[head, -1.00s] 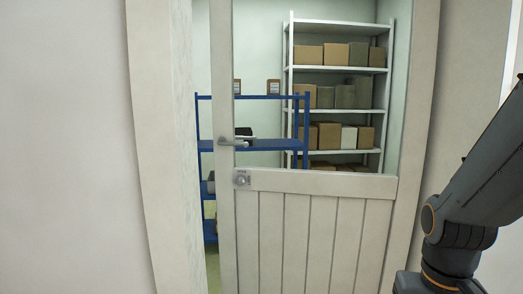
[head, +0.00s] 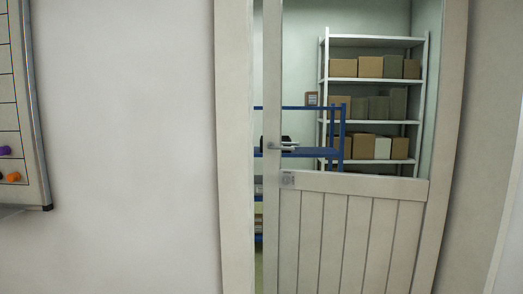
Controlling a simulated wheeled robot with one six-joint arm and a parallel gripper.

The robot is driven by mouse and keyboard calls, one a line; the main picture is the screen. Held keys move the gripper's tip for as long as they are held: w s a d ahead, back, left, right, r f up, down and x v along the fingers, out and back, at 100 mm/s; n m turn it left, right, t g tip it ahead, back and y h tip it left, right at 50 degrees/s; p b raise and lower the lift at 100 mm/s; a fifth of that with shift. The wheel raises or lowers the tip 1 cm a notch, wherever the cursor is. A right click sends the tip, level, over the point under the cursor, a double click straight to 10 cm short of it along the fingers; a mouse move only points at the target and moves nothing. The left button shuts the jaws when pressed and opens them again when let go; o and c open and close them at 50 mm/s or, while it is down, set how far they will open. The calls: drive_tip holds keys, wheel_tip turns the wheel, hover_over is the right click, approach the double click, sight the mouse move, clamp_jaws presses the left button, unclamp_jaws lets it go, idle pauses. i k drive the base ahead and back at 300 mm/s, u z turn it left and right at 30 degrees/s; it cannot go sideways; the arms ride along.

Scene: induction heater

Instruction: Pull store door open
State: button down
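The store door (head: 353,236) is a pale door with a large glass pane above and vertical planks below. A gap shows between its left edge and the frame, so it stands ajar. My gripper is not in view, and no part of my arm shows now.
The pale door frame (head: 234,150) borders the gap. Beyond are a blue shelf unit (head: 320,152) and white shelving (head: 375,122) with several boxes. A whiteboard (head: 20,110) with coloured items hangs at far left. The wall between is bare.

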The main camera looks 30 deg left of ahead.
sight(325, 233)
drive_tip(key=u, duration=0.55)
drive_tip(key=i, duration=0.6)
drive_tip(key=u, duration=0.55)
drive_tip(key=i, duration=0.6)
drive_tip(key=z, duration=0.15)
